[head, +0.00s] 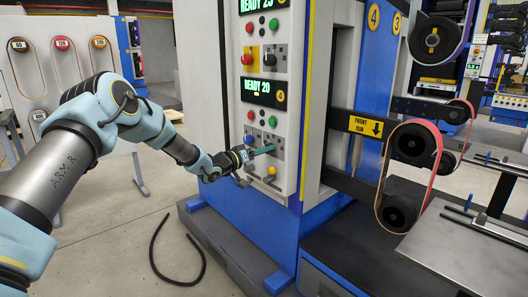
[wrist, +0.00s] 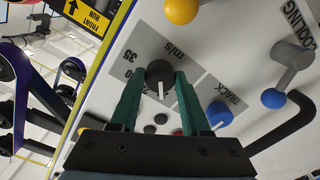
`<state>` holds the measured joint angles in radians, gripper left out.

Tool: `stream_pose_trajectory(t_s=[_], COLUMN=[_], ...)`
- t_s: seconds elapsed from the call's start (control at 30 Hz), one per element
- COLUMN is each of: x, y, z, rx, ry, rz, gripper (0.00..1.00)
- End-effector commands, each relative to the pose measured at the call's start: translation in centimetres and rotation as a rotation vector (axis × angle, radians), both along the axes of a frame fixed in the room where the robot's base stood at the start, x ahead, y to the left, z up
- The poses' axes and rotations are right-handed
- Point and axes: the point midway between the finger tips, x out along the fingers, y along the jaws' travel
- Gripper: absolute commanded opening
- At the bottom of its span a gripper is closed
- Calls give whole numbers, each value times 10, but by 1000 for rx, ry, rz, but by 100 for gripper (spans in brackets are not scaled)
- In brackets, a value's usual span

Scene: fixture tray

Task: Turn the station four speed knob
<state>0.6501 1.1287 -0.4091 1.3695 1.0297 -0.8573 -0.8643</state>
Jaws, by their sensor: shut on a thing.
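The speed knob (wrist: 160,76) is black and round with a white pointer line, on a grey plate lettered m/s in the wrist view. My gripper (wrist: 160,84) has its two green fingers shut on opposite sides of this knob. The pointer runs nearly along the fingers in that view. In the head view my gripper (head: 267,149) is at the lower control panel, under the READY 20 display (head: 262,92) with a yellow 4 badge. The knob cannot be made out clearly there. Part of the scale is hidden by the fingers.
A blue-ball lever (wrist: 274,97), a smaller blue knob (wrist: 219,112) and a yellow ball (wrist: 181,10) are near the fingers. A red button (head: 251,115) and a green button (head: 272,121) sit above. A belt grinder (head: 437,150) stands right; a black hose (head: 154,255) lies on the floor.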

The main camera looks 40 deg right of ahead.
Motion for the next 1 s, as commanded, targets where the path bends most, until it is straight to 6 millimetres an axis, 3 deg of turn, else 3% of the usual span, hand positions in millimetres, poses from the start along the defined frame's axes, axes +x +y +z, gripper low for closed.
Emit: stream_pose_trajectory(t_s=[0.1, 0.13, 0.37, 0.73, 1.0], x=[0, 0, 0, 1, 3], y=[1, 1, 1, 7, 55], z=[-3, -3, -2, -1, -1], rx=[4, 4, 2, 2, 2], ry=[1, 1, 0, -1, -1], rz=[1, 1, 0, 1, 2], gripper=[0, 49, 75, 76, 76])
